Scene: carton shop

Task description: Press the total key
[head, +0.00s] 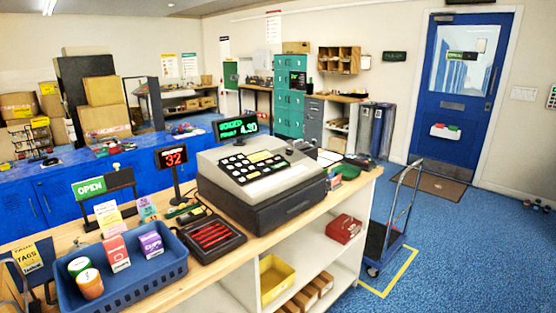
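A grey and black cash register (262,190) stands on the wooden counter at the centre. Its sloped top carries a black keypad (252,168) with white, yellow and green keys. The key labels are too small to read, so I cannot tell which one is the total key. A pole display (236,128) behind the register shows green text, with a lower line that seems to end in 4.90. The drawer front (290,207) looks closed. Neither of my grippers is in view.
A blue basket (165,283) with cans and small boxes, a black tray with red items (211,236) and a red 32 display (171,157) stand left of the register. A hand cart (385,235) stands right of the counter. Blue floor (460,260) is clear at right.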

